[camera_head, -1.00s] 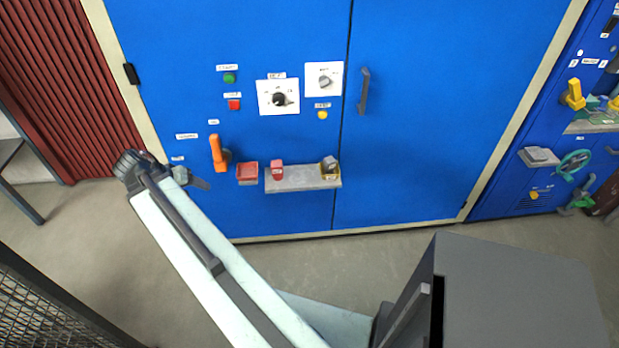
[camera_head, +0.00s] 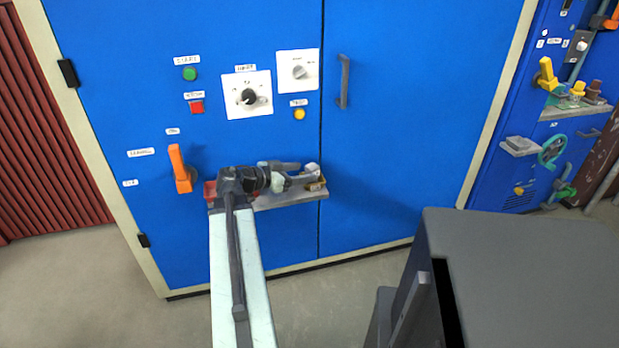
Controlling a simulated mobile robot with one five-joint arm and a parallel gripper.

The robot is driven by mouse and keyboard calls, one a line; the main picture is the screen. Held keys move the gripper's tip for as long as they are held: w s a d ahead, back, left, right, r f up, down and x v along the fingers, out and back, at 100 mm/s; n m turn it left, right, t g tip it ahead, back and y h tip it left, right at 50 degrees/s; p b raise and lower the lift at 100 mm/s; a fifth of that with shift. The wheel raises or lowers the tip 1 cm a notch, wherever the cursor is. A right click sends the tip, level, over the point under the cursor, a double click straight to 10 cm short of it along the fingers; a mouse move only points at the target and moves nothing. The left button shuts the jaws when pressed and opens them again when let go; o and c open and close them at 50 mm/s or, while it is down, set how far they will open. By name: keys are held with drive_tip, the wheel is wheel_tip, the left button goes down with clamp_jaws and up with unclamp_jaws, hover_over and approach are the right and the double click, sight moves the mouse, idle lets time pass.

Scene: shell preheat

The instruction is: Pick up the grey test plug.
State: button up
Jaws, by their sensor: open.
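The grey test plug (camera_head: 312,169) appears as a small pale grey block at the right end of a grey shelf (camera_head: 290,199) on the blue cabinet. It sits in or at a small yellow-edged holder (camera_head: 317,185), partly covered by my gripper. My gripper (camera_head: 303,174) is open and points right along the shelf, with its fingertips close to the plug. I cannot tell whether the fingers touch the plug or stand around it. My wrist hides most of the shelf's left part.
An orange lever (camera_head: 180,168) and a partly hidden red bin (camera_head: 210,191) are left of my wrist. Above are a black knob (camera_head: 249,97), a grey knob (camera_head: 299,72), a yellow button (camera_head: 299,114) and a door handle (camera_head: 344,82). The door right of the shelf is clear.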

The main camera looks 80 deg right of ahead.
sight(307, 171)
drive_tip(key=b+x, duration=0.1)
drive_tip(key=x, duration=0.4)
drive_tip(key=shift+d+f+b, duration=0.2)
drive_tip(key=shift+d+b, duration=0.1)
drive_tip(key=shift+r, duration=0.1)
clamp_jaws()
